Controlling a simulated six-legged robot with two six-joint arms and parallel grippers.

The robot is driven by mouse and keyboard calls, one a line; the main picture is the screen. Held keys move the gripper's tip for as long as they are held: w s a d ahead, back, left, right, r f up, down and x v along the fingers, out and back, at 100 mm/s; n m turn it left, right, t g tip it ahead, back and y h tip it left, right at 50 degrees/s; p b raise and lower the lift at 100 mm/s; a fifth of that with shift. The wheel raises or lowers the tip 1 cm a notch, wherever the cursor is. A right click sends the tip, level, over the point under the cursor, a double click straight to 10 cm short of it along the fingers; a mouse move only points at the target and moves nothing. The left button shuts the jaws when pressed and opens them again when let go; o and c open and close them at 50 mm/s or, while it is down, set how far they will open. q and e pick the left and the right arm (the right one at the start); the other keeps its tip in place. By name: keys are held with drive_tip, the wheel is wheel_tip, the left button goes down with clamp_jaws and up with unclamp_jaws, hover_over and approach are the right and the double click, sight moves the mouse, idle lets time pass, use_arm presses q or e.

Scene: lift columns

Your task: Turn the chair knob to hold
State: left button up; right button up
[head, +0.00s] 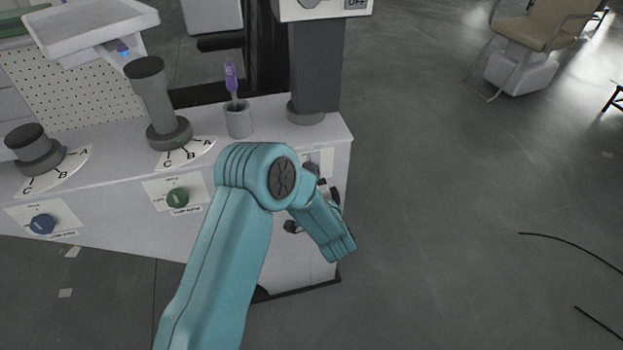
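The label words are too small to read, so I cannot tell which knob is marked for the chair or where hold is. My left arm reaches up to the right end of the cabinet. Dark parts of my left gripper (314,208) show on both sides of its last link, close below the purple knob. Its fingertips are hidden.
A grey cup (238,118) holds a purple-handled tool. A beige chair (540,25) stands far right. Floor right is mostly clear.

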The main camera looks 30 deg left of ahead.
use_arm(q)
drive_tip(key=o, duration=1.1)
drive_tip(key=shift+c, duration=0.2)
drive_tip(key=v, duration=1.6)
drive_tip(key=shift+s, duration=0.15)
drive_tip(key=shift+d, duration=0.1)
